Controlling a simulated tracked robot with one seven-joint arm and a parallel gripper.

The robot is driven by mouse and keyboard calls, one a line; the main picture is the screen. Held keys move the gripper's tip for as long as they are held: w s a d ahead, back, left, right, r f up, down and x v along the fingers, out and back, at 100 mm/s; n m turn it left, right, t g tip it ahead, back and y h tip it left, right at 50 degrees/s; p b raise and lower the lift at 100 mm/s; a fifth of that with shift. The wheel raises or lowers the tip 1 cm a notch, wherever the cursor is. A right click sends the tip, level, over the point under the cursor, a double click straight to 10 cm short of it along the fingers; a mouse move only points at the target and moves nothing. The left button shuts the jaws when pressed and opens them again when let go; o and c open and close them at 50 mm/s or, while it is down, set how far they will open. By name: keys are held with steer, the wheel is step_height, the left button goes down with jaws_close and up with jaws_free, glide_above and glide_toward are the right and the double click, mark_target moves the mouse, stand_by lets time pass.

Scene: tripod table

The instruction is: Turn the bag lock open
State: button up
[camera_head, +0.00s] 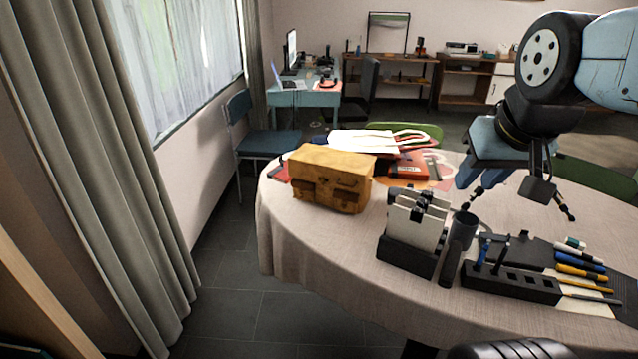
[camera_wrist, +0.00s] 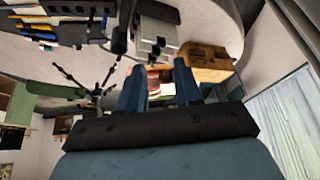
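The bag is a mustard-yellow, boxy case (camera_head: 322,163) on the left part of the round table, upright, with pockets and small dark fittings on its front. Its lock is too small to make out or tell whether it is turned. In the wrist view, where the scene appears upside down, the bag (camera_wrist: 207,55) is beyond and to the right of the fingers. My gripper (camera_head: 468,191) hangs above the table, well to the right of the bag and apart from it. The wrist view shows its two blue fingers (camera_wrist: 159,80) spread, with nothing between them.
The cloth-covered table (camera_head: 300,240) also bears a card holder (camera_head: 408,254), a dark cylinder (camera_head: 457,245), a pen organizer (camera_head: 512,283) and several pens. A white tote bag (camera_head: 360,141) and a red book (camera_head: 408,166) lie behind the bag. The table in front of the bag is clear.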

steer(key=w+d+f+n+g+h, duration=0.1)
steer(key=w+f+n+g+h, duration=0.45)
steer(key=w, duration=0.65)
steer(key=n+t+h, duration=0.2)
steer(key=n+t, duration=1.4)
steer(key=n, duration=1)
glide_toward(322, 184)
steer(key=x, duration=0.8)
steer(key=shift+w+f, duration=0.1)
steer(key=shift+w, duration=0.05)
jaws_close()
